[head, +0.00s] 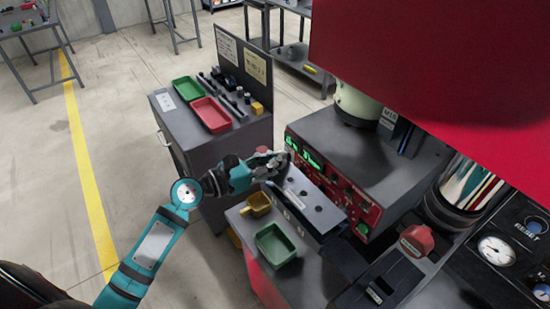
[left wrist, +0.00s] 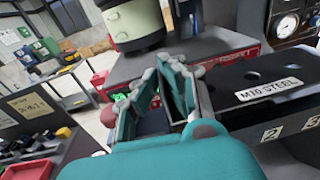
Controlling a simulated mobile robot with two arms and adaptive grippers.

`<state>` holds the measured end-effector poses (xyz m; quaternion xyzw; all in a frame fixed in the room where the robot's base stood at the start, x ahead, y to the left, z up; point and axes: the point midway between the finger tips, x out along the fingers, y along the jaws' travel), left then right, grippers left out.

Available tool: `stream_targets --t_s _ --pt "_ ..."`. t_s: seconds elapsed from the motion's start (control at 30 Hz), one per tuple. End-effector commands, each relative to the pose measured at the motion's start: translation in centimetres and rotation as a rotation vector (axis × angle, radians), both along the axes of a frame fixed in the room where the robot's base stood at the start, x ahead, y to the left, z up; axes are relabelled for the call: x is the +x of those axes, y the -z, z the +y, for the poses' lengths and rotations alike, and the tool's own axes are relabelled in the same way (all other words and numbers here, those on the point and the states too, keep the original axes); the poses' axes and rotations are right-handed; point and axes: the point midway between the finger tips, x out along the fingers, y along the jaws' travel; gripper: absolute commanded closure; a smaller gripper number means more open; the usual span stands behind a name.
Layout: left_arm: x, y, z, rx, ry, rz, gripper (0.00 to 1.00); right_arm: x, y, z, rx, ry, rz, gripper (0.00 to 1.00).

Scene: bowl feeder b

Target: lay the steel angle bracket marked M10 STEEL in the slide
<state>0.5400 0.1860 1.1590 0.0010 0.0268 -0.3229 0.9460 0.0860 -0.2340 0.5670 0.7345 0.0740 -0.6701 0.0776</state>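A dark plate (head: 318,208) with several round holes carries a white label, read as M10 STEEL in the left wrist view (left wrist: 231,84); it matches the steel angle bracket. It lies flat along the front of the red control panel, above a front edge with number tags 2 and 3. Where the bracket ends and the slide begins, I cannot tell. My left gripper (head: 284,157) is at the plate's far left end. In the left wrist view its fingers (left wrist: 163,72) stand apart, with nothing clearly held between them. My right gripper is out of view.
The red panel (head: 362,213) with green displays stands close behind the plate. A side cabinet holds a green tray (head: 187,88) and a red tray (head: 210,127). Floor is open at left.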

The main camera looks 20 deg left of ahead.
Motion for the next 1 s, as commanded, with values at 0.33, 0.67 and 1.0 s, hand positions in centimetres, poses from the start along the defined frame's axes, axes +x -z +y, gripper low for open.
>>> stream_targets --t_s 0.33,0.67,1.0 --pt "0.0 0.8 0.0 -0.003 0.000 -0.001 1.00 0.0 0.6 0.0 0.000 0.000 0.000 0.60" --pt "0.0 1.6 0.0 -0.003 0.000 -0.001 1.00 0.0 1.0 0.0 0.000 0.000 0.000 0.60" --pt "0.0 2.5 0.0 -0.003 0.000 -0.002 1.00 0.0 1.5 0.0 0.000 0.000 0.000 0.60"
